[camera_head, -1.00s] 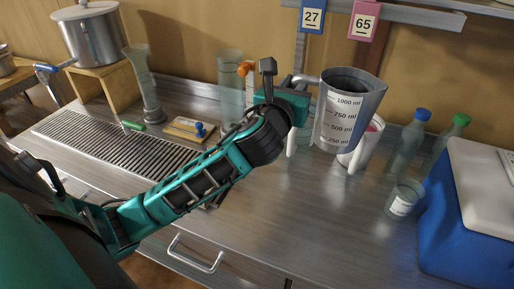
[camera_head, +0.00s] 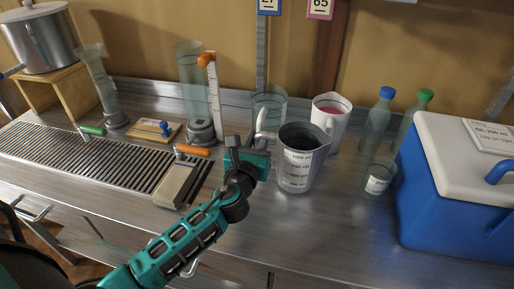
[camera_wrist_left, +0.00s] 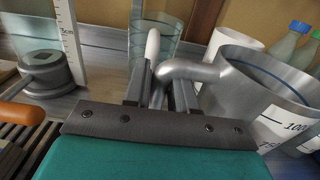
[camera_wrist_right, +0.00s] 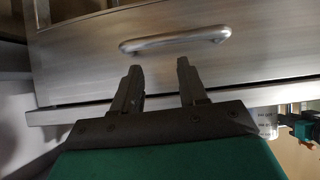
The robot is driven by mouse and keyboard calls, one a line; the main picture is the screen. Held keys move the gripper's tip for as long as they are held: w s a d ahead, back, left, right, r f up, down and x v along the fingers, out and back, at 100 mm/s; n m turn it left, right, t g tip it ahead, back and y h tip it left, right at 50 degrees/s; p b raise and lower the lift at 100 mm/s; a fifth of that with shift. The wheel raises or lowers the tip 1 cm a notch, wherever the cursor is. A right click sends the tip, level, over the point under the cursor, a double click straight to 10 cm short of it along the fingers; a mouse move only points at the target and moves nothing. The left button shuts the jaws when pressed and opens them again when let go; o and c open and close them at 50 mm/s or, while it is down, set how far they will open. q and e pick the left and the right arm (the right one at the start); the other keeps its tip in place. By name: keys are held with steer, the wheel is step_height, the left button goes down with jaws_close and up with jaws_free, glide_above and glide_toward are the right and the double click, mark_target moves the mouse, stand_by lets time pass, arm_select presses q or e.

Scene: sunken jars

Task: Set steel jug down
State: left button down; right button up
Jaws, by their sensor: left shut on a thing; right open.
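The steel jug (camera_head: 299,165), grey with a white millilitre scale, is upright at the middle of the counter (camera_head: 330,225). Its base is at or just above the counter; I cannot tell if it touches. My left gripper (camera_head: 262,143) is left of the jug and shut on its handle. In the left wrist view the fingers (camera_wrist_left: 160,88) close around the handle (camera_wrist_left: 190,71), beside the jug body (camera_wrist_left: 240,85). My right gripper (camera_wrist_right: 158,75) shows only in the right wrist view, open and empty, by a drawer handle (camera_wrist_right: 175,40).
Behind the jug stand a clear glass beaker (camera_head: 268,104) and a white jug with pink contents (camera_head: 331,112). To the right are a small labelled glass (camera_head: 378,180), two bottles and a blue cooler (camera_head: 450,205). The counter in front of the jug is clear.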

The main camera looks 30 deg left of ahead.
arm_select(q)
steer(key=shift+f, duration=0.4)
steer(key=c, duration=1.4)
jaws_free()
steer(key=shift+f, duration=0.2)
steer(key=o, duration=0.5)
steer(key=shift+r, duration=0.15)
